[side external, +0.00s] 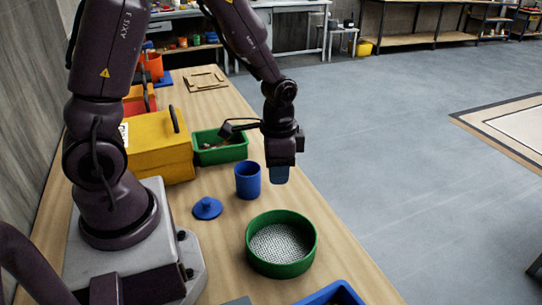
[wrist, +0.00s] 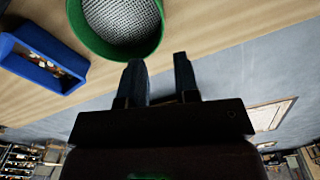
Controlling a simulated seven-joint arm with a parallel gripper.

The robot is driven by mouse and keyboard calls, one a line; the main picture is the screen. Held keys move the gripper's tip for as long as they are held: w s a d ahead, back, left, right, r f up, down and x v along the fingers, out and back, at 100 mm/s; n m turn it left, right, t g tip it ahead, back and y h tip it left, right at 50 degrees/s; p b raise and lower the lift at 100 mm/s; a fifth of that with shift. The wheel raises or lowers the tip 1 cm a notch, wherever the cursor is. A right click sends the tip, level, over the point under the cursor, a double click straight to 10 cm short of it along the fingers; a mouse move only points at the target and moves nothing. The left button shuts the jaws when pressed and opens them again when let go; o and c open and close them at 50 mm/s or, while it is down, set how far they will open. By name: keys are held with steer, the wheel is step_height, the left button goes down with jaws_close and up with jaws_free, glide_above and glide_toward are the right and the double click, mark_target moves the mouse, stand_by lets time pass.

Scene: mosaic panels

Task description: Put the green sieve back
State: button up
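The green sieve (side external: 281,244), a round green ring with a grey mesh bottom, sits on the wooden table near its right edge. It also shows at the top of the wrist view (wrist: 120,25), partly cut off by the frame. My gripper (side external: 279,174) hangs above the table edge, behind the sieve in the side view and clear of it. In the wrist view its two fingers (wrist: 162,75) are apart with nothing between them, and the sieve lies just beyond them.
A blue cup (side external: 248,181) stands behind the sieve, with a blue lid (side external: 207,208) beside it. A green bin (side external: 219,149) and a yellow box (side external: 160,146) stand farther back. A blue tray (wrist: 42,57) with small pieces lies near the sieve. The table's right edge is close.

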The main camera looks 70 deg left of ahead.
steer(key=s+d+r+n+t, duration=0.1)
steer(key=s+r, duration=0.4)
steer(key=r, duration=0.5)
steer(key=s+d+r+n+t, duration=0.2)
steer(key=s+r+t, duration=0.2)
steer(key=r, duration=0.6)
steer(key=shift+s+d+r+n+t, duration=0.25)
steer(key=shift+s+d+n+t, duration=0.05)
steer(key=shift+s, duration=0.35)
